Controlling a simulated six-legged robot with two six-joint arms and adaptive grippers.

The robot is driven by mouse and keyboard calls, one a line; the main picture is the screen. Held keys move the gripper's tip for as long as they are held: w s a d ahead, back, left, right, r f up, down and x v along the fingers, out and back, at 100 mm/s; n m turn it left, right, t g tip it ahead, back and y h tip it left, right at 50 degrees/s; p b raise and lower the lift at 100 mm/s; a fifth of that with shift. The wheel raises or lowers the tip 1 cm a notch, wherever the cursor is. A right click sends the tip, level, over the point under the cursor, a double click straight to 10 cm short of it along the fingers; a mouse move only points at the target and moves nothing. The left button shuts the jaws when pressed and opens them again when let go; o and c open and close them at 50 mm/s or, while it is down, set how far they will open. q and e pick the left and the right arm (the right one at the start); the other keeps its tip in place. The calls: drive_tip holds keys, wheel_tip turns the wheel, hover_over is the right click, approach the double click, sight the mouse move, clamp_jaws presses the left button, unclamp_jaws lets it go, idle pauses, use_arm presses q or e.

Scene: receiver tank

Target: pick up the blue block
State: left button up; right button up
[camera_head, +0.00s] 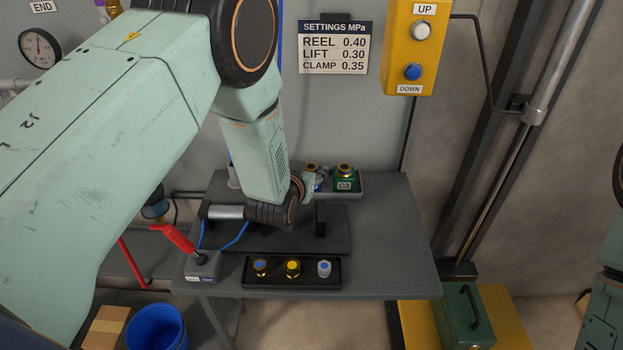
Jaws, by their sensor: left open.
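I cannot make out a whole blue block. A small bluish patch shows beside my left wrist, at the left end of the small grey tray (358,186) on the bench; I cannot tell what it belongs to. My left arm comes down from the upper left, and its wrist is over the back of the bench. My left gripper (310,187) is open beside the tray; its fingers are mostly hidden by the wrist. My right gripper is out of view; part of my right arm shows at the right edge.
The grey bench (385,270) carries a silver cylinder (226,212) with blue hoses, a red-handled lever (180,238) and a black front tray (292,283) of three small fittings. A blue bucket (157,327) and a green case (467,318) stand below. The bench's right side is clear.

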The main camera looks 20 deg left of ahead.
use_arm(q)
drive_tip(key=shift+w+f, duration=0.15)
drive_tip(key=shift+w, duration=0.15)
drive_tip(key=shift+s+r, duration=0.3)
drive_tip(key=shift+r, duration=0.05)
drive_tip(key=shift+w+f, duration=0.3)
drive_tip(key=c, duration=0.4)
drive_tip(key=shift+s+r, duration=0.2)
drive_tip(key=shift+r, duration=0.05)
drive_tip(key=c, duration=0.6)
drive_tip(key=shift+w+f, duration=0.15)
drive_tip(key=shift+w, duration=0.05)
clamp_jaws()
